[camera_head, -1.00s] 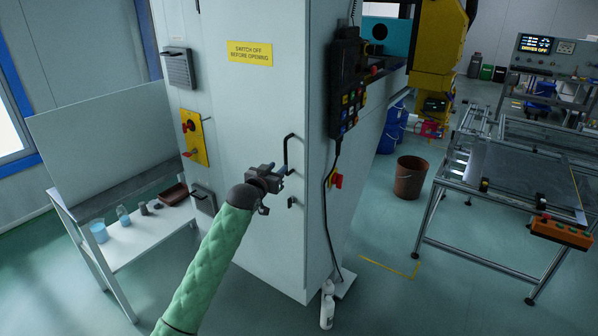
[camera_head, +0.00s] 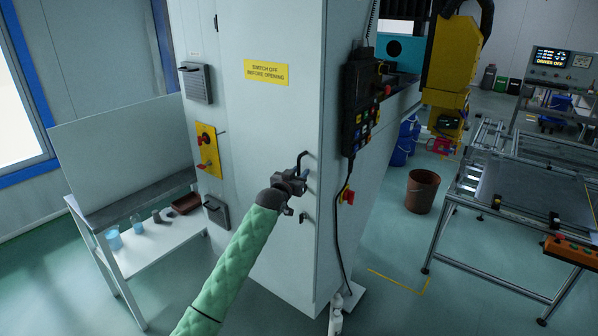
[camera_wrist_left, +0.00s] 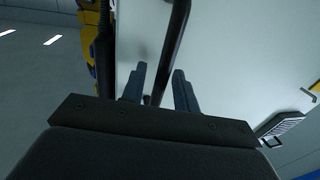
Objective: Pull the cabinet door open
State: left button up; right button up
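The pale grey cabinet door (camera_head: 265,125) stands upright and looks closed, with a yellow warning sign (camera_head: 266,72) on it. Its dark bar handle (camera_head: 302,160) is near the door's right edge, its lower part hidden behind my gripper. My left gripper (camera_head: 298,186) is at the handle's lower part. In the left wrist view, the handle (camera_wrist_left: 174,45) runs down between the two fingers of my left gripper (camera_wrist_left: 160,88). The fingers are apart, with gaps beside the bar. My right gripper is not in view.
A control pendant (camera_head: 358,115) with a hanging cable is on the cabinet's right side, above a red knob (camera_head: 348,195). A white bench (camera_head: 150,245) stands at the left. A brown bucket (camera_head: 421,190) and a metal frame table (camera_head: 530,190) are at the right.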

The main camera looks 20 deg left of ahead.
pick_arm(q)
jog(key=shift+w, duration=0.1)
grip_shut()
jog(key=shift+s+a, duration=0.1)
jog(key=shift+s, duration=0.15)
